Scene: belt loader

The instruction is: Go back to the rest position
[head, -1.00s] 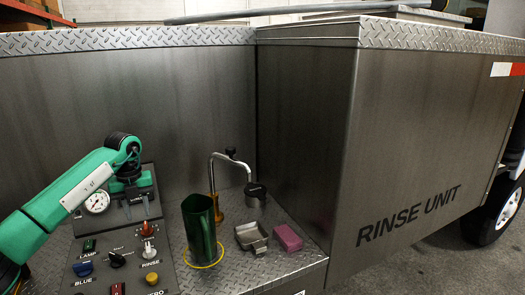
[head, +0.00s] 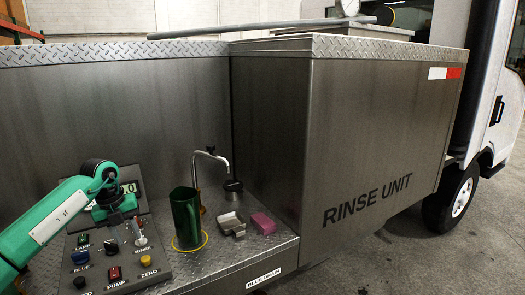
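My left arm comes in from the left in green. Its gripper (head: 120,222) hangs over the upper part of the control panel (head: 70,266), pointing down. Its small fingers look apart with nothing between them. A display with green digits (head: 128,188) is partly hidden behind my wrist. My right gripper is not in view.
The large rinse unit box (head: 350,150) bounds the right side.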

